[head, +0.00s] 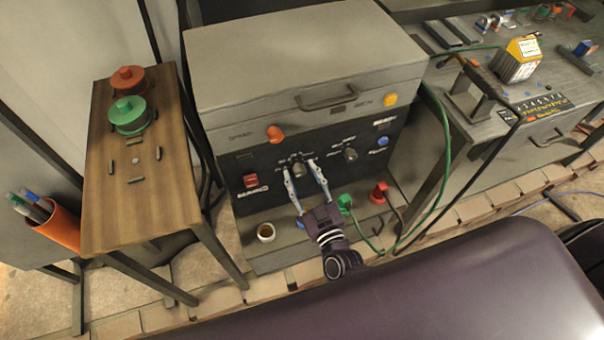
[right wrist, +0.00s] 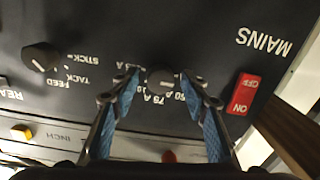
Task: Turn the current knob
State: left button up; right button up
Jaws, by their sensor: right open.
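The current knob (head: 298,170) is a dark round knob on the black front panel of the grey machine. It also shows in the right wrist view (right wrist: 160,81), with amp markings such as 50 A and 75 A around it. My right gripper (head: 300,168) is in front of the panel with its two blue-padded fingers apart. In the right wrist view, the fingertips (right wrist: 159,80) lie on either side of the knob, with a visible gap on each side. Contact is not seen. My left gripper is not in view.
A feed knob (head: 350,154) sits right of the current knob, and a red mains switch (head: 250,181) to the left. An orange speed knob (head: 275,134) is above. Green (head: 344,203) and red (head: 379,193) plugs with cables are below right.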

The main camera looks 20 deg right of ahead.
jog(key=shift+c, duration=0.7)
grip_shut()
jog(key=m+b, duration=0.1)
jog(key=m, duration=0.3)
jog(key=shift+f, duration=0.1)
jog(key=m+b, duration=0.1)
jog(key=m, duration=0.3)
jog(key=shift+m, duration=0.3)
jog(key=m+b, duration=0.1)
jog(key=m, duration=0.3)
jog(key=shift+f+m, duration=0.1)
jog(key=shift+m, duration=0.2)
jog(key=shift+m+b, duration=0.9)
jog(key=shift+m, duration=1.4)
